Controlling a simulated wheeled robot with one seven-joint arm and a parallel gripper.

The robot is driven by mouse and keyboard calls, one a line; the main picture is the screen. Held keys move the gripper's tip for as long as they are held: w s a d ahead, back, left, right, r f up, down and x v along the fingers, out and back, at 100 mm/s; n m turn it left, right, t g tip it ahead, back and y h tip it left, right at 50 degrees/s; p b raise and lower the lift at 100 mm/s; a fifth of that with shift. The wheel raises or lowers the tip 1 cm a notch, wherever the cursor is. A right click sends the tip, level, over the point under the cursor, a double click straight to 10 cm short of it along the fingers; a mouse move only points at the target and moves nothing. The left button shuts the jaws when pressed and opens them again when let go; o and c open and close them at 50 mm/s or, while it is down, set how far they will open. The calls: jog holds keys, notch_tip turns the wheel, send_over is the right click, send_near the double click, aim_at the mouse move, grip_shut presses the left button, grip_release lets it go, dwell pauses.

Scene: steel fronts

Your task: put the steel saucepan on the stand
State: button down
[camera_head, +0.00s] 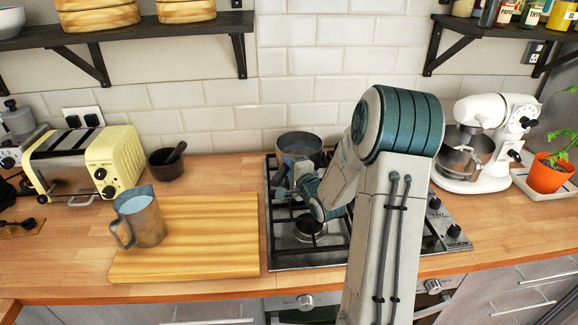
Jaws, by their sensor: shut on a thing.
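The steel saucepan (300,143) is at the back left of the gas hob, upright as far as I can see. My gripper (283,182) is at its near side, shut on the saucepan around its handle. The fingertips are small and partly covered by my own wrist. I cannot tell whether the pan's base rests on the grate or is slightly raised. No separate stand is clearly recognisable; the black grates of the gas hob (309,231) lie below and in front of the pan.
A metal jug (141,218) stands on a wooden board (205,242) left of the hob. A white mixer (486,142) and potted plant (548,172) stand right. Shelves hang above.

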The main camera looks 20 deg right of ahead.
jog(key=shift+f+b, duration=0.45)
jog(key=c, duration=1.3)
grip_release()
jog(key=shift+o, duration=0.2)
jog(key=shift+s+f, duration=0.1)
jog(key=shift+f, duration=0.05)
jog(key=s+d+r+b, duration=0.1)
jog(key=s+b, duration=0.1)
jog(key=s, duration=1.1)
jog(key=shift+s+d+r, duration=0.15)
jog(key=shift+s+r, duration=0.05)
jog(key=shift+s, duration=0.1)
